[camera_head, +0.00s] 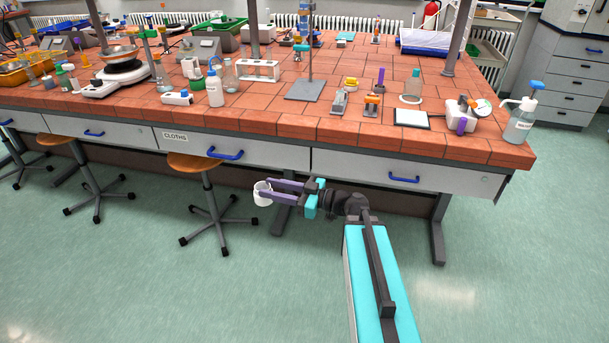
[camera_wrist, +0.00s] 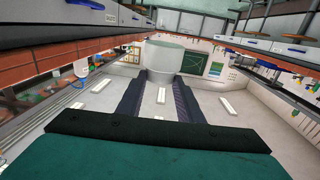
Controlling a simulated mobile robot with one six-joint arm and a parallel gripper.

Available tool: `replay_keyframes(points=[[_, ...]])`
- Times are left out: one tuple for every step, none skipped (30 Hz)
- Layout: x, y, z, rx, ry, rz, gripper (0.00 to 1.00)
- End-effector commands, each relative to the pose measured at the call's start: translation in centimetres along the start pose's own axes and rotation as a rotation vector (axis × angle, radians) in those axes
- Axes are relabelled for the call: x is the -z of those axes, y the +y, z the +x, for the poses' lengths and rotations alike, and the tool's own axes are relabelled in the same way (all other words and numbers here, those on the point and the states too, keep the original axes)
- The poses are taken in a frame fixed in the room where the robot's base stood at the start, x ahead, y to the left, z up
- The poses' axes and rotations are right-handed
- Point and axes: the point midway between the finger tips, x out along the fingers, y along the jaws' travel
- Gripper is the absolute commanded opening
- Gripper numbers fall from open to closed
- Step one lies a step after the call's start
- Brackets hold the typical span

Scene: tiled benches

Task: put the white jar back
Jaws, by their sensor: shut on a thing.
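The white jar (camera_head: 263,194) is held at the tips of my gripper (camera_head: 268,192), in front of the bench and below the level of its top. The purple fingers are shut on the jar's sides. In the wrist view the jar (camera_wrist: 167,59) shows pale and rounded between the ends of the two dark fingers of my gripper (camera_wrist: 160,85). The jar is clear of the bench and the stools. I cannot tell what is inside it.
The tiled bench (camera_head: 290,117) carries bottles, a balance (camera_head: 118,80), a test-tube rack (camera_head: 258,70) and a stand (camera_head: 304,90). Below are closed drawers, one labelled CLOTHS (camera_head: 175,137). A stool (camera_head: 193,163) stands left of the jar. The green floor in front is clear.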

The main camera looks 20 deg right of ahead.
Motion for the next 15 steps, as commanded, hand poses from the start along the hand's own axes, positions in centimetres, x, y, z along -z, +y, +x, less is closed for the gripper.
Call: replay_keyframes(points=[[-0.1, -1.1, 0.8, 0.029, 0.003, 0.001, 0.06], [-0.2, -1.6, 1.1, 0.042, 0.004, 0.001, 0.06], [-0.3, -2.0, 1.5, 0.056, 0.006, 0.002, 0.06], [-0.3, -2.4, 1.7, 0.065, 0.006, 0.002, 0.06], [-0.3, -2.6, 1.9, 0.072, 0.007, 0.002, 0.06], [-0.4, -2.9, 2.1, 0.079, 0.008, 0.002, 0.06], [-0.4, -3.0, 2.1, 0.083, 0.008, 0.001, 0.06], [-0.4, -3.1, 2.2, 0.085, 0.009, 0.001, 0.06], [-0.4, -3.1, 2.2, 0.086, 0.009, 0.001, 0.06], [-0.4, -3.1, 2.2, 0.087, 0.009, 0.001, 0.06], [-0.4, -3.1, 2.2, 0.086, 0.009, 0.001, 0.06], [-0.4, -3.1, 2.2, 0.086, 0.009, 0.001, 0.06], [-0.4, -3.1, 2.2, 0.086, 0.009, 0.001, 0.06], [-0.4, -3.1, 2.2, 0.085, 0.009, 0.001, 0.06], [-0.4, -3.1, 2.2, 0.085, 0.009, 0.001, 0.06]])
